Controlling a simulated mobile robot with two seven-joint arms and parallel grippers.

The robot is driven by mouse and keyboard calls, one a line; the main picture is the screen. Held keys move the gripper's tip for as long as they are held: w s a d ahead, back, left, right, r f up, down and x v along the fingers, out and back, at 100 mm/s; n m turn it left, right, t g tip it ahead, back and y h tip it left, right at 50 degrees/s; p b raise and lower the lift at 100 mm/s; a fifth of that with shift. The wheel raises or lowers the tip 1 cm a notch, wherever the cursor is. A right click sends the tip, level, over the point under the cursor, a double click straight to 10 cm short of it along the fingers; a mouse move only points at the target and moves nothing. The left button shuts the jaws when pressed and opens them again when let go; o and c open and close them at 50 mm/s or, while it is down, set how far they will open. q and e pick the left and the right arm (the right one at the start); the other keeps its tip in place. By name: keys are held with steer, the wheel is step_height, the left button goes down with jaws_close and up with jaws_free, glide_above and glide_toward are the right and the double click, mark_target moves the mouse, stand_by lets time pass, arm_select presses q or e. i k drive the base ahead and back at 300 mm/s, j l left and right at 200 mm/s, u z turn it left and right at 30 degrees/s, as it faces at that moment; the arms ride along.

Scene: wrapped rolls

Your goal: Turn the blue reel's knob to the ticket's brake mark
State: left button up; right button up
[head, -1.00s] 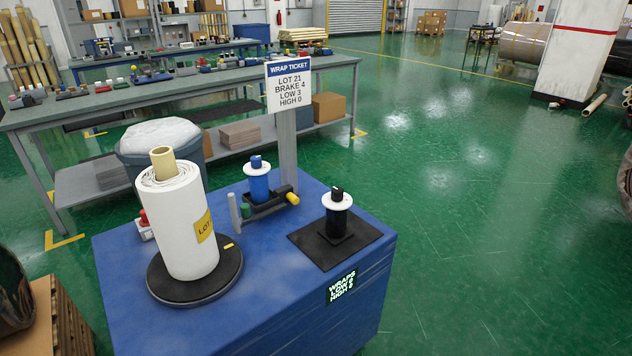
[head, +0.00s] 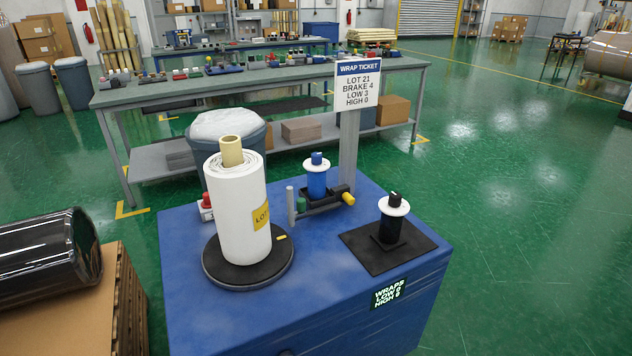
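The blue reel (head: 317,184) stands near the middle of the blue cabinet top (head: 320,262). It has a white disc and a small blue knob (head: 316,158) on top; the knob's setting is too small to read. The ticket (head: 357,86) on a grey post behind it reads "WRAP TICKET, LOT 21, BRAKE 4, LOW 3, HIGH 0". Neither of my grippers is in view.
A white wrapped roll (head: 237,212) with a cardboard core stands on a black turntable (head: 218,268) left of the reel. A black reel (head: 391,228) stands on a black plate at right. A display (head: 389,293) shows wrap counts.

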mark_target(316, 157)
steer(key=l+u, duration=0.1)
steer(key=u, duration=0.3)
steer(key=l+u, duration=0.15)
steer(key=u, duration=0.2)
steer(key=l+u, duration=0.25)
steer(key=l, duration=0.15)
steer(key=l+u, duration=0.3)
steer(key=k+l, duration=0.1)
steer(key=l, duration=0.4)
steer(key=k+l+u, duration=0.1)
steer(key=l, duration=0.35)
steer(key=k+l, duration=0.1)
steer(key=l, duration=0.4)
